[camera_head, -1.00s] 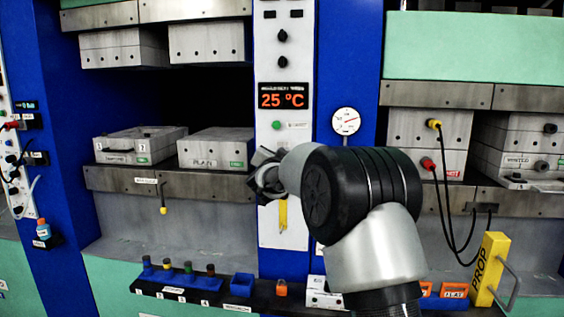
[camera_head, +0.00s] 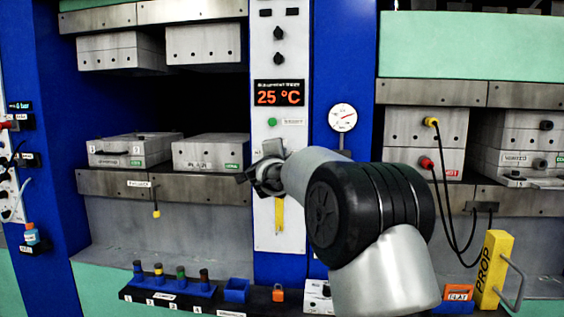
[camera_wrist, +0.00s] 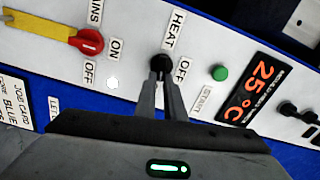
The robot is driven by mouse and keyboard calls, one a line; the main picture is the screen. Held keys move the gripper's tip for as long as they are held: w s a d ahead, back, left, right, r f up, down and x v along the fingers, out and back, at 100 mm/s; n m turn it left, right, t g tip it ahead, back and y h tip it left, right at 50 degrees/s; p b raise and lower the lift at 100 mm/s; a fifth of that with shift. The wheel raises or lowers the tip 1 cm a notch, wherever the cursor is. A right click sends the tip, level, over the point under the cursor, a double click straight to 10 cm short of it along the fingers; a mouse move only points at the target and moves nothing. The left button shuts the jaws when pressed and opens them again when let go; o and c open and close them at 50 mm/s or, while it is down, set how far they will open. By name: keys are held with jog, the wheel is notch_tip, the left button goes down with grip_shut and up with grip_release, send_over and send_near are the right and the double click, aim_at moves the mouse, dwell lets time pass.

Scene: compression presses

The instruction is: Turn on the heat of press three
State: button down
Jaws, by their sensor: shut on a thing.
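In the wrist view the black heat knob (camera_wrist: 161,62) sits on the white control panel between its HEAT and OFF labels. My gripper (camera_wrist: 162,75) is shut on this knob, its two fingertips on either side of it. In the head view my gripper (camera_head: 262,175) reaches the white panel (camera_head: 266,222) below the green button, and my arm hides the knob there. The red display (camera_head: 279,93) reads 25 °C; it also shows in the wrist view (camera_wrist: 253,92). I cannot clearly tell which way the knob points.
In the wrist view a green START button (camera_wrist: 220,73) is to the right of the knob. A red MAINS switch (camera_wrist: 87,41) with a yellow handle is to the left. In the head view a round gauge (camera_head: 343,117) and a yellow PROP block (camera_head: 491,270) stand to the right.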

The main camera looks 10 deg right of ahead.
jog(key=shift+f+m+b, duration=0.15)
jog(key=shift+m+b, duration=0.4)
jog(key=shift+m, duration=0.45)
jog(key=c, duration=1.8)
grip_release()
jog(key=shift+c, duration=0.2)
jog(key=b+v, duration=0.1)
jog(key=v, duration=1.6)
jog(key=shift+s, duration=0.2)
jog(key=shift+a, duration=0.1)
